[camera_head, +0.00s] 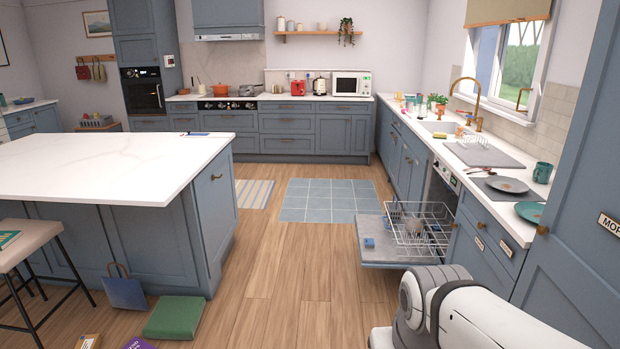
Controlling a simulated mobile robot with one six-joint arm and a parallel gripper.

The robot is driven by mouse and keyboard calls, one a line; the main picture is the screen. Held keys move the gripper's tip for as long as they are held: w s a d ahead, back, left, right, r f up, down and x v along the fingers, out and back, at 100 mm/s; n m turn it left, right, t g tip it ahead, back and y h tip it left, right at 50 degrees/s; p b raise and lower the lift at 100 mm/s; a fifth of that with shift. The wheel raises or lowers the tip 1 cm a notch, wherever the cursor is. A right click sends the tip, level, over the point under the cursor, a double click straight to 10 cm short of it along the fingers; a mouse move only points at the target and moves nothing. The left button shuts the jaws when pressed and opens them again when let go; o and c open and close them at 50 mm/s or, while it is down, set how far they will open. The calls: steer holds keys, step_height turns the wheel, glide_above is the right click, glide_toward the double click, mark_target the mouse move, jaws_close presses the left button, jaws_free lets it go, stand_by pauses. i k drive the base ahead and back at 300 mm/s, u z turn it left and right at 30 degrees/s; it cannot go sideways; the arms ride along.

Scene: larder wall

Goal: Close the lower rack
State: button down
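The dishwasher (442,192) under the right-hand counter has its door (382,252) folded down flat. The lower rack (424,238), a basket of pale wire, is pulled out over the open door. A few dishes, grey and dark, seem to stand in the rack, too small to make out well. A small blue item (369,242) shows at the door's left part. My white arm fills the lower right corner, in front of the dishwasher. My gripper is not in view.
The wooden floor (310,265) left of the door is clear. A white-topped island (110,165) stands at left, with a green box (174,317) and a blue bag (124,289) on the floor by it. A tall blue cabinet (580,190) stands close at right.

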mark_target(419, 227)
steer(key=u, duration=0.1)
steer(key=i, duration=1.6)
steer(key=z, duration=0.35)
steer(key=i, duration=1.55)
steer(key=z, duration=0.4)
steer(key=i, duration=0.8)
steer(key=z, duration=0.3)
